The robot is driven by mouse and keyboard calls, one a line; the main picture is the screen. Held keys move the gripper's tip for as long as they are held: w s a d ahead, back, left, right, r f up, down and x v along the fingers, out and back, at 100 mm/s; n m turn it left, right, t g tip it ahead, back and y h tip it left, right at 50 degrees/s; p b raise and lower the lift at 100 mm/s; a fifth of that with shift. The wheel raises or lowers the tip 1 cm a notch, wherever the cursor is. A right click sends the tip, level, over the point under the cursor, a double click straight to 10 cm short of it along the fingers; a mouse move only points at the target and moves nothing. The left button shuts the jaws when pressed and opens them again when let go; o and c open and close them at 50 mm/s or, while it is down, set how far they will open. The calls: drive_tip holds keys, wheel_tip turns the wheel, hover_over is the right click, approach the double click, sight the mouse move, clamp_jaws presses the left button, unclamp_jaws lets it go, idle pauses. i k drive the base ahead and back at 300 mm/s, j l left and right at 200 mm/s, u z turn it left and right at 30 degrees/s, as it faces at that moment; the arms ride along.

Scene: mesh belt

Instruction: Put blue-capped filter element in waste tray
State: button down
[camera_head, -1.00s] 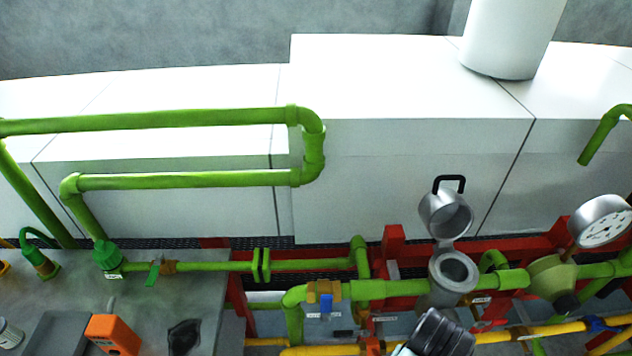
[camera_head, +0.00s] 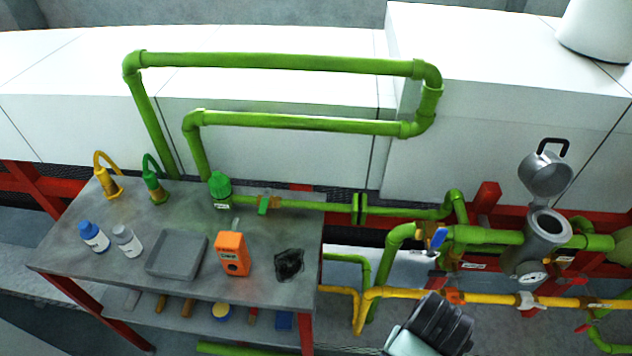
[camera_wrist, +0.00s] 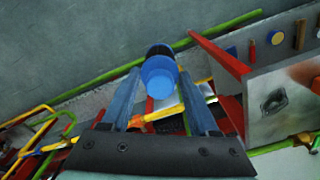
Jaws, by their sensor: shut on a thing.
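The blue-capped filter element (camera_wrist: 160,76) shows end-on in the wrist view as a round blue cap. My gripper (camera_wrist: 159,90) is shut on it, with one finger on each side. In the head view my wrist is at the bottom edge, right of the bench and apart from the tray; the fingers are not clear there.
The grey bench (camera_head: 130,290) also holds an orange device (camera_head: 232,254), a black patch (camera_head: 289,263), a blue-capped bottle (camera_head: 93,236) and a white bottle (camera_head: 127,241). Green pipes (camera_head: 300,205) run behind. The metal housing (camera_head: 541,240) at right has its lid open. Yellow pipes (camera_head: 450,296) cross low.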

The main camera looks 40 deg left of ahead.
sight(179, 255)
drive_tip(key=u, duration=1.4)
drive_tip(key=i+u, duration=0.2)
drive_tip(key=i, duration=0.8)
